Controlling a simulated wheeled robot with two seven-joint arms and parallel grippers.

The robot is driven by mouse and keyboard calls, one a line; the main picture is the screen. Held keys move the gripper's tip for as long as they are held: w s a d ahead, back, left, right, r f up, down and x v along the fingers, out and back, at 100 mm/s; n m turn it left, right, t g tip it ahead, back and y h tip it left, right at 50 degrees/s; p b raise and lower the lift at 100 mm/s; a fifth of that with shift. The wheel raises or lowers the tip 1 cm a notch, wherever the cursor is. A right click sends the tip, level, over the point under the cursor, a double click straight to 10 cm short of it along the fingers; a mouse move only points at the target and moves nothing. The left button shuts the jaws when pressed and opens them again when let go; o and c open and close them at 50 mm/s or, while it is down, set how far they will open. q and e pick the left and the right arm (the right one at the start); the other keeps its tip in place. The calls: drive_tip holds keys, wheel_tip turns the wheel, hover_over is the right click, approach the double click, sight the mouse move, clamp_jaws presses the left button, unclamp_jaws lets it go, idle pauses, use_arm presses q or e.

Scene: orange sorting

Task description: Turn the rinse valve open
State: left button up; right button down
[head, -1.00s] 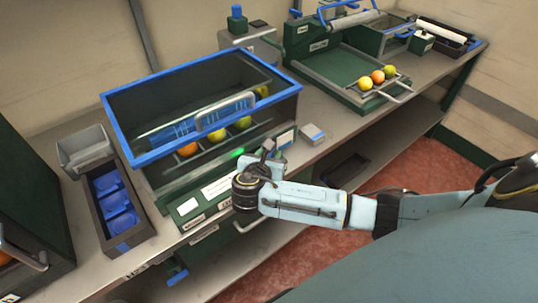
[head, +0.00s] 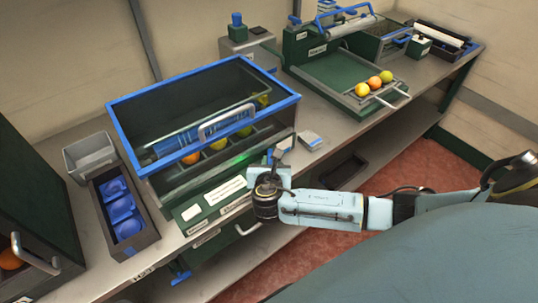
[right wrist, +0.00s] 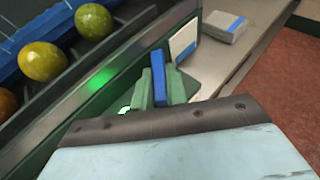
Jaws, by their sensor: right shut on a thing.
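The rinse machine (head: 297,104) is a dark green box with a blue rim on the bench, with a green light on its front. The rinse valve shows in the right wrist view as a blue lever (right wrist: 160,66) at the machine's front panel. My right gripper (right wrist: 160,85) is shut on the lever, with one greenish finger on each side of it. In the head view my right gripper (head: 276,158) is at the machine's right front corner and mostly hides the lever. My left gripper is not in view.
Several fruits lie in the machine's lower channel, including a yellow-green one (right wrist: 43,61). A small white-and-blue box (head: 311,140) sits on the bench just right of my gripper. A green tray (head: 338,72) with three fruits stands further right. A divided bin (head: 148,240) is at left.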

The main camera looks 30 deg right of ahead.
drive_tip(key=shift+s+d+r+n+t+y+p, duration=0.1)
drive_tip(key=shift+n+t+y+p, duration=0.15)
drive_tip(key=shift+n+y+p, duration=0.25)
drive_tip(key=shift+s+d+r+n+t+y+p, duration=0.1)
drive_tip(key=shift+n+t+y+p, duration=0.15)
drive_tip(key=shift+n+y+p, duration=0.2)
drive_tip(key=n+y, duration=0.1)
drive_tip(key=n+t+y, duration=0.1)
drive_tip(key=y, duration=0.1)
drive_tip(key=shift+d+f+n+p, duration=0.15)
drive_tip(key=shift+f+n+p, duration=0.1)
drive_tip(key=shift+p, duration=0.1)
drive_tip(key=shift+d+n+y+b, duration=0.15)
drive_tip(key=shift+n+y+b, duration=0.25)
drive_tip(key=shift+n+y, duration=1.25)
drive_tip(key=shift+y, duration=0.3)
drive_tip(key=c, duration=1.4)
unclamp_jaws()
drive_tip(key=shift+r, duration=0.1)
drive_tip(key=v, duration=1.3)
drive_tip(key=shift+s+p, duration=0.2)
drive_tip(key=shift+p, duration=0.15)
